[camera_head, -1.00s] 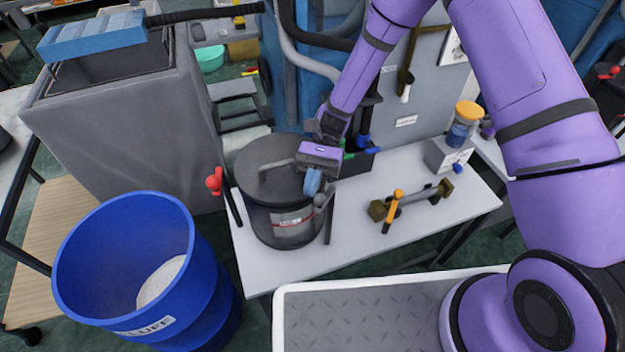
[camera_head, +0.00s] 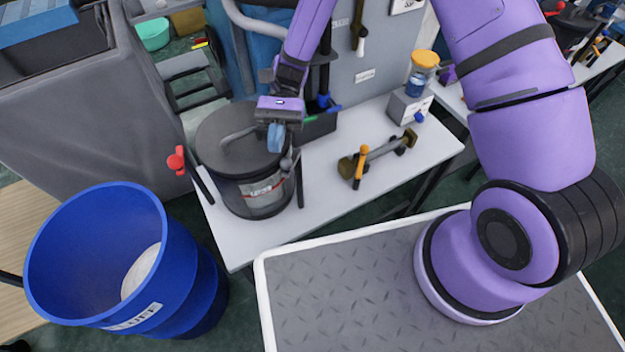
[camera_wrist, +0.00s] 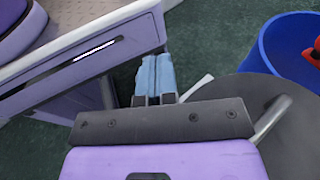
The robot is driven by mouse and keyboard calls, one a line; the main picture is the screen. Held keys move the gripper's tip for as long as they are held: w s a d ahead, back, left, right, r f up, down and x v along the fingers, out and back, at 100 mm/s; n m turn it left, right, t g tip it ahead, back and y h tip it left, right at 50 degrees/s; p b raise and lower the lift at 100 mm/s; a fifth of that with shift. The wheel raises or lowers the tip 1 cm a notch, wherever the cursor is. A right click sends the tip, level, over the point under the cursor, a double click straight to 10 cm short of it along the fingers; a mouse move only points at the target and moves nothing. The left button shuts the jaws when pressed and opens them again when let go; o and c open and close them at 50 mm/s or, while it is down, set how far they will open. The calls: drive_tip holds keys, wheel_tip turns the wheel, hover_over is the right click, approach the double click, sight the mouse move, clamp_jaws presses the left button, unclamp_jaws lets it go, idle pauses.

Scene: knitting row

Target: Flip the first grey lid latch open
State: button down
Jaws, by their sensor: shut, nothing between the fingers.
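A dark grey pot (camera_head: 230,190) with a round grey lid (camera_head: 222,140) and a bar handle stands on a white bench. A small grey knobbed piece, which looks like the lid latch (camera_head: 287,164), sits at the pot's right front edge. My gripper (camera_head: 275,150) is over the lid's right edge, just above that piece, its blue fingertips shut and empty. Whether they touch it, I cannot tell. The wrist view shows the shut fingertips (camera_wrist: 156,78) beside the lid (camera_wrist: 295,150); the latch is not clearly seen there.
A red-knobbed lever (camera_head: 176,160) stands left of the pot. A blue drum (camera_head: 190,270) is at the lower left. Free bench lies right of the pot.

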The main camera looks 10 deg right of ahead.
drive_tip(key=s+d+r, duration=0.1)
drive_tip(key=s+d, duration=0.1)
drive_tip(key=s, duration=0.5)
drive_tip(key=s+d+r, duration=0.1)
drive_tip(key=s+d, duration=0.2)
drive_tip(key=s, duration=0.5)
drive_tip(key=shift+d, duration=0.35)
drive_tip(key=w+d+r+n+t+h, duration=0.2)
drive_tip(key=w+d+r+t, duration=0.25)
drive_tip(key=d+r, duration=0.2)
drive_tip(key=w+d+r+n+t+h, duration=0.1)
drive_tip(key=w+d+r+t, duration=0.4)
drive_tip(key=r, duration=0.3)
drive_tip(key=s+d+r+t+h, duration=0.1)
drive_tip(key=s+d+r+t, duration=0.2)
drive_tip(key=d+r+t, duration=0.2)
drive_tip(key=s+d+r+n+t+h, duration=0.1)
drive_tip(key=s+d+r+t, duration=0.2)
drive_tip(key=r, duration=0.8)
drive_tip(key=shift+s+d+t, duration=0.15)
drive_tip(key=shift+d+t, duration=1.05)
drive_tip(key=shift+t, duration=0.05)
